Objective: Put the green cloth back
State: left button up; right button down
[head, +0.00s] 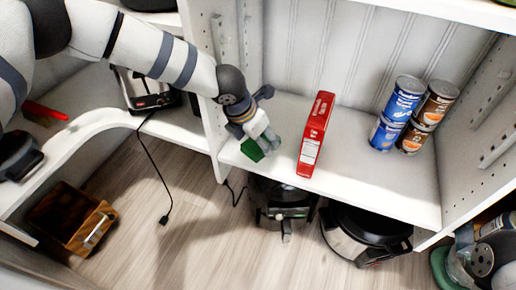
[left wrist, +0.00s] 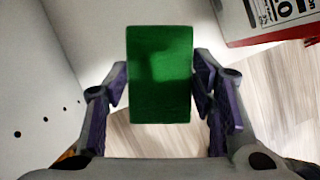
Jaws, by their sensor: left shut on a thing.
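The green cloth (left wrist: 160,75) is a flat green rectangle between the two fingers of my left gripper (left wrist: 160,88) in the left wrist view. The fingers touch it on both sides, and the gripper is shut on it. In the head view my left gripper (head: 258,140) reaches from the upper left to the left part of a white shelf (head: 350,180). The green cloth (head: 252,150) shows below it, near the shelf's front edge. I cannot tell whether the cloth rests on the shelf.
A red box (head: 316,135) stands just right of my left gripper. Several stacked cans (head: 397,112) stand further right. A white divider (head: 205,90) is close on the left. A toaster (head: 148,90) sits beyond it. Below are a black appliance (head: 280,200) and a round cooker (head: 365,232).

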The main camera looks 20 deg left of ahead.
aim_at(259, 148)
pick_arm(q)
jog(key=shift+w+a+f+b, duration=0.2)
jog(key=shift+w+f, duration=0.2)
jog(key=shift+f, duration=0.2)
jog(key=shift+w+a+f+b, duration=0.15)
jog(key=shift+w+f, duration=0.25)
jog(key=shift+f, duration=0.2)
jog(key=shift+w+a+f+b, duration=0.1)
jog(key=shift+w+f+b, duration=0.1)
jog(key=shift+f, duration=0.65)
jog(key=shift+w+a+f+b, duration=0.1)
jog(key=shift+f+b, duration=0.05)
jog(key=shift+f, duration=0.7)
jog(key=shift+f, duration=0.2)
jog(key=o, duration=1.1)
jog(key=shift+r, duration=0.2)
